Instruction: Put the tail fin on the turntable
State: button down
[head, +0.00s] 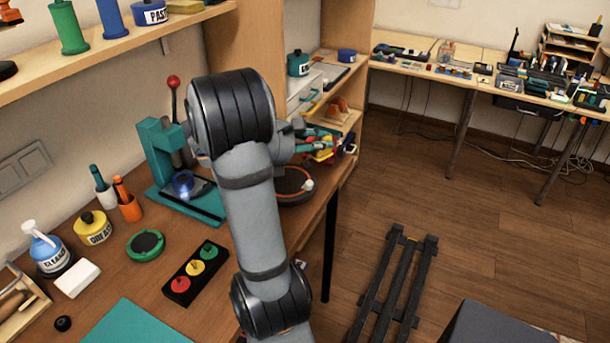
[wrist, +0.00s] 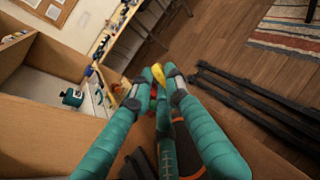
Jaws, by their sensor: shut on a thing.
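My gripper (head: 328,143) is shut on a small yellow piece, which I take to be the tail fin (wrist: 158,73); it sticks out between the teal fingertips (wrist: 157,82) in the wrist view. The gripper is above and to the right of the turntable (head: 290,198), a dark disc with an orange ring at the bench's far right edge. A small pale thing (head: 308,185) is on the turntable. My arm covers the turntable's left part in the head view. In the wrist view the fingers hide much of it, with dark surface and orange ring showing beside them.
A teal press (head: 160,150) with a red-knobbed lever stands left of my arm. Behind the gripper is a wooden shelf unit (head: 345,120) with coloured things on it. A black tray with red, yellow and green discs (head: 195,272) lies nearer.

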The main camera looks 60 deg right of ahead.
jog(key=w+f, duration=0.2)
jog(key=w, duration=0.1)
jog(key=w+a+f, duration=0.1)
jog(key=w+f, duration=0.1)
jog(key=w, duration=0.2)
jog(key=w+a+f, duration=0.1)
jog(key=w+f, duration=0.1)
jog(key=w, duration=0.1)
jog(key=shift+w+a+f+p, duration=0.2)
jog(key=shift+w+f+p, duration=0.05)
jog(key=shift+w+p, duration=0.1)
jog(key=shift+f, duration=2.05)
jog(key=shift+f+b, duration=0.2)
jog(key=shift+b, duration=0.1)
jog(key=c, duration=1.7)
grip_release()
jog(key=shift+w+r, duration=0.1)
jog(key=shift+r, duration=0.15)
jog(key=v, duration=1.2)
jog(key=shift+p, duration=0.3)
